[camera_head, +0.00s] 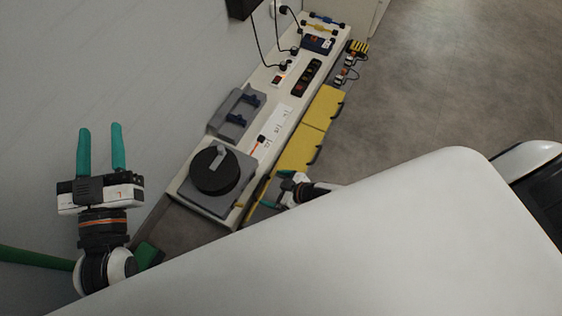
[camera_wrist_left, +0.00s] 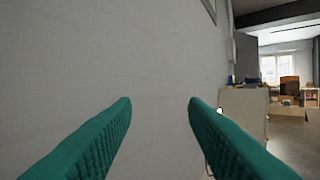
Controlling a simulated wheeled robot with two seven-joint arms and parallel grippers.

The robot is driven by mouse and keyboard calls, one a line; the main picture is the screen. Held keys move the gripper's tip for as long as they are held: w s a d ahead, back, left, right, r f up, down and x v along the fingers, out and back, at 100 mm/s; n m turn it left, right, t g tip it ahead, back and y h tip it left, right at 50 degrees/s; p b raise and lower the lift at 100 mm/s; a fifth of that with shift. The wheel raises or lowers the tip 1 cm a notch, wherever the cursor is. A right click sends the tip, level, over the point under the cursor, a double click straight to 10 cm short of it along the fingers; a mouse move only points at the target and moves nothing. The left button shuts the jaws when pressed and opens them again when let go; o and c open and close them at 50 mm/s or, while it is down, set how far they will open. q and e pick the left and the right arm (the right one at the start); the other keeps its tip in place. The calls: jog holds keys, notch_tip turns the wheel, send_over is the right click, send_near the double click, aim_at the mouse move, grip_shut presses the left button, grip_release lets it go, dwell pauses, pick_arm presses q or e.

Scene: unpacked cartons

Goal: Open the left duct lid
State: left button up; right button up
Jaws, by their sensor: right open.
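A long pale bench (camera_head: 275,100) runs diagonally in the head view. Yellow panels (camera_head: 299,150) with dark handles line its right side. I cannot tell which of these is the left duct lid. My left gripper (camera_head: 100,128) is open and empty, left of the bench and apart from it. In the left wrist view its teal fingers (camera_wrist_left: 160,103) stand apart before a bare wall. My right gripper (camera_head: 277,189) is open beside the bench's near right side, close to the yellow panels, partly hidden by a large white surface.
A black round drum with a grey handle (camera_head: 216,170) stands on the bench's near end. A black switch box (camera_head: 306,77) and cables lie farther along. A pale wall (camera_head: 100,60) is at left. Grey floor (camera_head: 450,80) is open at right. The left wrist view shows furniture (camera_wrist_left: 289,88) far off.

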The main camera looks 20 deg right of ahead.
pick_arm(q)
jog(key=shift+a+f+g+y+p, duration=0.15)
jog(key=shift+f+g+y+p, duration=0.1)
jog(key=shift+f+g, duration=0.65)
jog(key=shift+a+f+g+y+p, duration=0.2)
jog(key=shift+f+g, duration=0.4)
jog(key=shift+f, duration=0.6)
pick_arm(e)
jog(key=shift+v, duration=1.15)
